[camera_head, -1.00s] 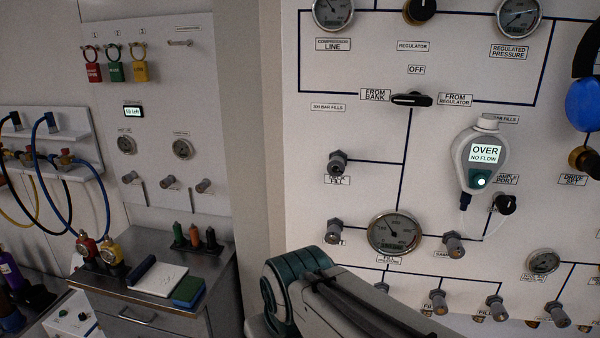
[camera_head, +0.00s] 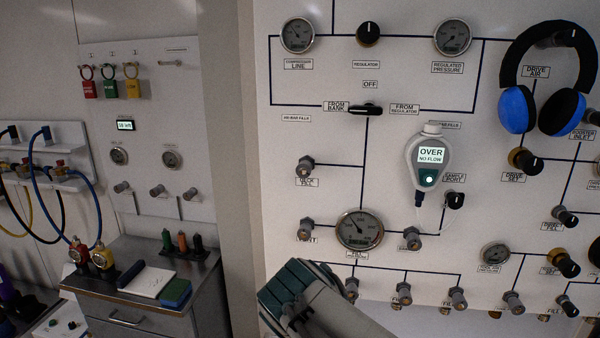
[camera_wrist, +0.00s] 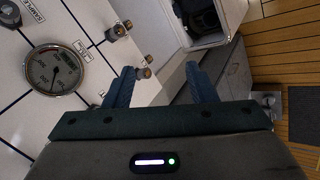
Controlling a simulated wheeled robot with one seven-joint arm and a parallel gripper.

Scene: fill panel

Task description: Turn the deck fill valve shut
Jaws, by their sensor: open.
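The deck fill valve (camera_head: 304,166) is a small grey knob on the white panel in the head view, left of centre, above a label that seems to read "DECK FILL". A thin dark line runs right from it. How far it is turned is too small to tell. My gripper (camera_wrist: 160,82) is open and empty in the wrist view, its two blue fingers wide apart. A small panel knob (camera_wrist: 143,73) shows near the left fingertip; I cannot tell whether they touch.
The panel holds a large gauge (camera_head: 359,229), several similar knobs along its lower edge, a hanging meter reading "OVER NO FLOW" (camera_head: 430,156) and blue-black ear defenders (camera_head: 516,109). A steel cabinet (camera_head: 205,275) stands left. The wrist view shows an open case (camera_wrist: 228,32) and plank floor (camera_wrist: 295,60).

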